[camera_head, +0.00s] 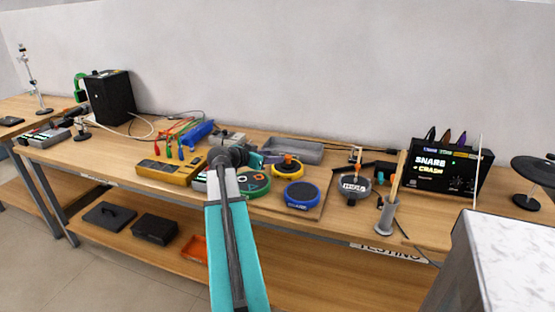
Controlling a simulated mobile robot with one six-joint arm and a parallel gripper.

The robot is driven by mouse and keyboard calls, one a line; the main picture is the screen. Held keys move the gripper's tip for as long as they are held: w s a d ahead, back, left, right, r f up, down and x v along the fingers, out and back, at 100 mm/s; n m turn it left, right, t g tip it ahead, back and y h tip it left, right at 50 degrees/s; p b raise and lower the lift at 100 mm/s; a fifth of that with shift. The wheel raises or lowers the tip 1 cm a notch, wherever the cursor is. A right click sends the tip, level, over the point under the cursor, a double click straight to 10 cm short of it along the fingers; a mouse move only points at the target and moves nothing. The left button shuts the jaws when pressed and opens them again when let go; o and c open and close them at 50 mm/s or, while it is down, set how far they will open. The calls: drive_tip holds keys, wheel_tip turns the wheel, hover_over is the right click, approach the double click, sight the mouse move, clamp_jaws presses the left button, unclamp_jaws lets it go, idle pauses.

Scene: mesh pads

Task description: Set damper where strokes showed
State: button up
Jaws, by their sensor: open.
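The likely damper is a dark round piece with a pale label that seems to read "MUTE" (354,185), right of the pads; the label is too small to be sure. A blue round pad (302,195) lies on a board. Behind it is a yellow round pad (287,174) with an orange knob-like piece (288,160) on top. A green pad (258,186) with markings is partly hidden by my arm. A display (445,167) reads "SNARE" and "CRASH". My gripper (257,160) is open above and behind the green pad, with no object visible in it.
A yellow box (168,171) with coloured plugs sits left of my arm. A grey tray (291,150) is behind the pads. A grey holder (387,216) with sticks stands at the right front. A black cymbal-like disc (538,168) is far right. A pale block (510,245) fills the lower right.

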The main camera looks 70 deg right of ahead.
drive_tip(key=shift+v, duration=1.85)
